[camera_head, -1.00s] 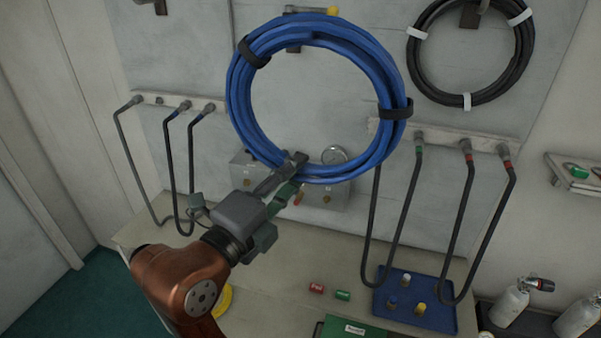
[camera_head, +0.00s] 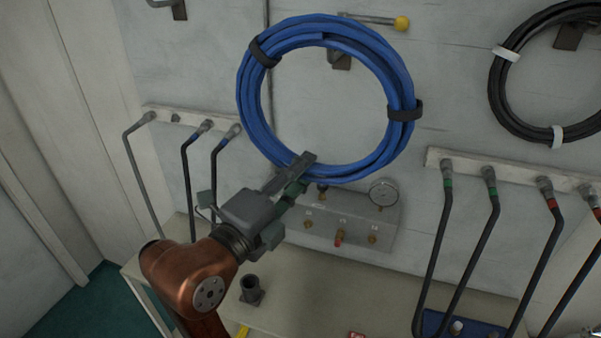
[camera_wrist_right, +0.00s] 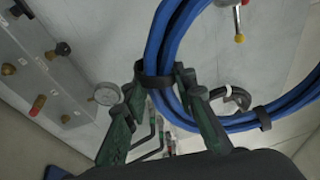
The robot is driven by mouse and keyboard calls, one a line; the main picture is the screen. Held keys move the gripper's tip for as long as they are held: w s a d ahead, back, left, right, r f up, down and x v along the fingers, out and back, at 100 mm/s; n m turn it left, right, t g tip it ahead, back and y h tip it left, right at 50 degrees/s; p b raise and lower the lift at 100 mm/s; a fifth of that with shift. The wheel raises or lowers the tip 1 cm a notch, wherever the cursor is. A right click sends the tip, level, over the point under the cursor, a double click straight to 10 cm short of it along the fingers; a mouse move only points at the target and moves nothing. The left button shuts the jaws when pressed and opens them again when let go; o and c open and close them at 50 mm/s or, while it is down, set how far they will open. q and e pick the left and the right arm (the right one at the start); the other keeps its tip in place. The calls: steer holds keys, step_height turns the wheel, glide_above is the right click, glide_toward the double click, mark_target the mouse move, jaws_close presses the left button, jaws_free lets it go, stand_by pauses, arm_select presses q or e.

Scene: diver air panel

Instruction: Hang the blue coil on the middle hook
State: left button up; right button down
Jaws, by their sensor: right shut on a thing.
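The blue coil (camera_head: 247,98) with black straps is held up in front of the wall panel in the head view. My right gripper (camera_head: 304,168) is shut on its lower rim, and the rim shows between the fingers in the right wrist view (camera_wrist_right: 172,95). The middle hook (camera_head: 341,61) shows its bracket through the ring's opening; a rod with a yellow tip (camera_head: 402,23) shows just above the coil's top edge. The tip also shows in the wrist view (camera_wrist_right: 239,38). Part of the hook is hidden behind the coil, which is not visibly resting on it. My left gripper is out of view.
A black coil (camera_head: 505,100) hangs on the right hook (camera_head: 570,36). The left hook (camera_head: 178,9) is bare in its visible part. Below are a gauge panel (camera_head: 330,228) and hose racks (camera_head: 470,165) with hanging hoses. A workbench (camera_head: 300,290) runs beneath.

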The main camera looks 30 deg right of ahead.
steer(key=shift+d+r, duration=0.15)
steer(key=shift+r, duration=0.05)
steer(key=shift+w+d+f+p, duration=0.1)
steer(key=shift+w+d+p, duration=0.25)
steer(key=shift+w+d, duration=0.3)
steer(key=shift+w+d+p, duration=3.55)
steer(key=shift+w+d, duration=2.3)
steer(key=shift+d, duration=0.95)
steer(key=shift+f+b, duration=2.7)
steer(key=shift+b, duration=0.05)
steer(key=c, duration=1.6)
jaws_free()
steer(key=shift+a, duration=0.1)
steer(key=shift+o, duration=0.5)
